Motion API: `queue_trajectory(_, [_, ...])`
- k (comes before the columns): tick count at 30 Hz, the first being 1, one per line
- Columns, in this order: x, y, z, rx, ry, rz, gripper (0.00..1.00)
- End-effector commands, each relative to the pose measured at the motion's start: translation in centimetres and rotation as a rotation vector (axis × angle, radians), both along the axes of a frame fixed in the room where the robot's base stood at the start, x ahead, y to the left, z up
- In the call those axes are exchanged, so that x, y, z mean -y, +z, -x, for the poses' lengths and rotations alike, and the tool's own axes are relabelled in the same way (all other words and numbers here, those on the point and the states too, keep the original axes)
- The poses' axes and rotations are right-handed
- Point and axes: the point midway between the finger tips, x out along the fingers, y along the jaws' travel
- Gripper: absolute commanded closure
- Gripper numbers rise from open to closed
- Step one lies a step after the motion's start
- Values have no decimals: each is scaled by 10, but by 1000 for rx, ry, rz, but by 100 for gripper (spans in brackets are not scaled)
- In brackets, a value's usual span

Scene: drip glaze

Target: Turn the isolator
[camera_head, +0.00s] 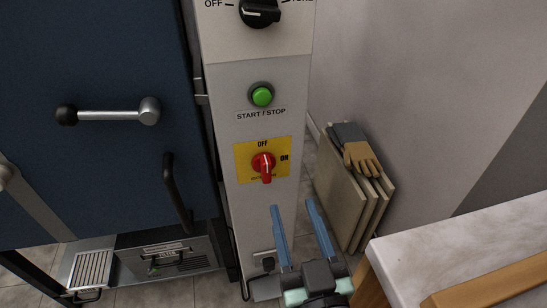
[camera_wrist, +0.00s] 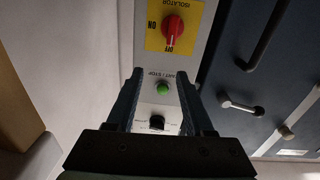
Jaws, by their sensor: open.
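The isolator is a red rotary knob (camera_head: 264,164) on a yellow plate (camera_head: 243,174) on the grey control panel. The plate reads OFF above the knob and ON to its right. The knob's grip lies roughly vertical, in line with OFF. The wrist view is upside down, and there the red knob (camera_wrist: 172,30) shows a pale line running toward OFF. My gripper (camera_head: 293,204) is open and empty, with its blue fingers spread. In the head view its fingertips are below and right of the knob, apart from it.
A green START / STOP button (camera_head: 262,96) and a black selector (camera_head: 260,12) are above the isolator. A blue door (camera_head: 90,180) with handles is on the left. Boards (camera_head: 345,195) with a glove (camera_head: 362,158) lean on the right wall. A pale worktop (camera_head: 450,255) is at lower right.

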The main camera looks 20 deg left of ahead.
Motion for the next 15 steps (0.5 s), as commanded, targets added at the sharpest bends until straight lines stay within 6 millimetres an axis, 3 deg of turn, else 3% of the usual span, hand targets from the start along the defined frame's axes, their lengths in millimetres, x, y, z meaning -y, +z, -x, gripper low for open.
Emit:
queue_trajectory(3, [-3, -15, 13, -29, 28, -14, 48])
queue_trajectory(7, [-8, -18, 11, -32, 37, -21, 48])
queue_trajectory(15, [-36, -16, -30, -27, 39, -19, 48])
